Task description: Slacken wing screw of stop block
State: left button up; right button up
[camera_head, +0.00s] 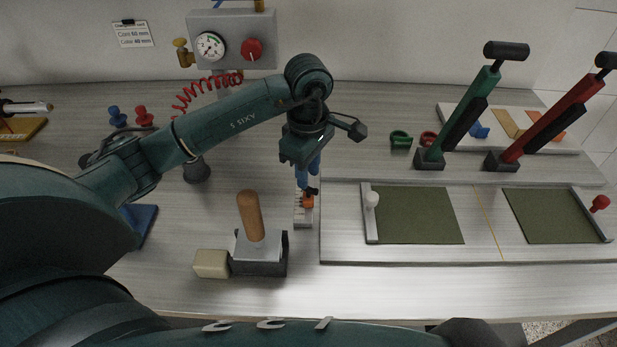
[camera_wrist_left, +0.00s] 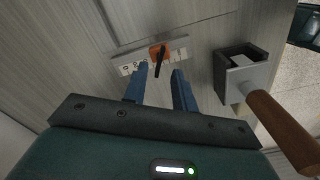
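The stop block is a small orange block (camera_head: 308,201) on a pale scale rail (camera_head: 302,220) at the table's middle. In the left wrist view the orange block (camera_wrist_left: 154,50) sits on the marked rail (camera_wrist_left: 180,44), with a dark wing screw (camera_wrist_left: 159,64) on it. My left gripper (camera_head: 307,184) points down just above the block. In the left wrist view its two blue fingers (camera_wrist_left: 160,72) are apart, with the wing screw showing between and beyond their tips. I see no contact with the screw. My right gripper is out of view.
A wooden-handled stamp (camera_head: 250,217) stands in a dark holder (camera_head: 262,268) left of the rail, beside a cream block (camera_head: 211,264). A plate with green pads (camera_head: 420,215) lies to the right. Green (camera_head: 465,125) and red (camera_head: 545,125) handled tools stand behind it.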

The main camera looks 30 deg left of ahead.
pick_arm(q)
jog(key=shift+f, duration=1.65)
grip_shut()
